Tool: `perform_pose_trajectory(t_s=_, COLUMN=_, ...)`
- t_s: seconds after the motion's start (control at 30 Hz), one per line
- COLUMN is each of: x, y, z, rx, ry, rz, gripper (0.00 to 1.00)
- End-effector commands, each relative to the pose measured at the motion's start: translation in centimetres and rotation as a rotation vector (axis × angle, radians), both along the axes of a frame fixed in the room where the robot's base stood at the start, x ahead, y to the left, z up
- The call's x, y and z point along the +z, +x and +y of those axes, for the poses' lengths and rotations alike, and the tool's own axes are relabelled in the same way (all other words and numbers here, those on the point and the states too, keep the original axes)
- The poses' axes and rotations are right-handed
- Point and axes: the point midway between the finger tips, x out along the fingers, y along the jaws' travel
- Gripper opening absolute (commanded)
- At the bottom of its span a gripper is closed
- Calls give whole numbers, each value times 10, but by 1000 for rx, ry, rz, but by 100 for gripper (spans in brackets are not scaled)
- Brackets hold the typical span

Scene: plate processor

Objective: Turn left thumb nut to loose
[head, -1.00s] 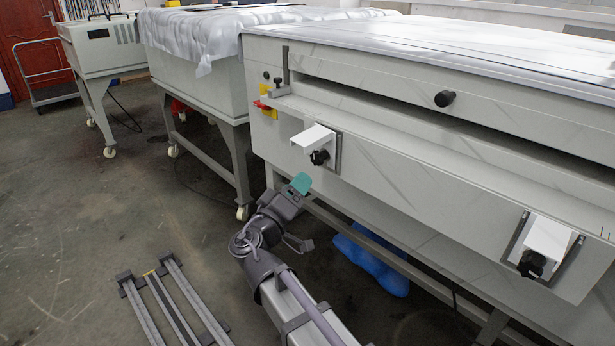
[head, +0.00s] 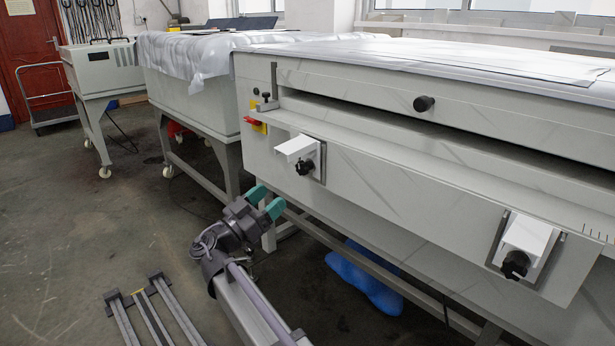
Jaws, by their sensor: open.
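The left thumb nut (head: 305,167) is a black star-shaped knob. It sits under a white bracket (head: 297,148) on the left part of the machine's front panel. My gripper (head: 266,203) is open, with two teal fingertips apart and nothing between them. It is in front of the machine, below and to the left of the left thumb nut in the picture, and apart from it. A second black thumb nut (head: 515,264) is under another white bracket (head: 527,236) at the right.
The pale machine (head: 400,205) fills the right side. A black round knob (head: 424,103) and a red switch (head: 254,121) stick out from its front. Blue wrapped material (head: 364,277) lies underneath. A grey rail frame (head: 152,310) is on the floor at lower left.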

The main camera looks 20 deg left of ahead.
Motion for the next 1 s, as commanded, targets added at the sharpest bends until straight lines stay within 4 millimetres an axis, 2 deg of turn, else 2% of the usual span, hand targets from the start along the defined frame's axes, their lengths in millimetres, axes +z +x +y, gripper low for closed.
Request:
perform_pose_trajectory(t_s=0.17, x=12, y=16, z=-10, rx=-1, ry=-2, rz=1, gripper=65)
perform_pose_trajectory(t_s=0.4, x=34, y=62, z=-37, rx=-2, ry=-4, rz=2, gripper=65)
perform_pose_trajectory(t_s=0.53, x=41, y=79, z=-47, rx=-1, ry=-4, rz=3, gripper=65)
perform_pose_trajectory(t_s=0.87, x=41, y=86, z=-51, rx=1, ry=-5, rz=4, gripper=65)
perform_pose_trajectory(t_s=1.0, x=41, y=86, z=-51, rx=1, ry=-5, rz=4, gripper=52)
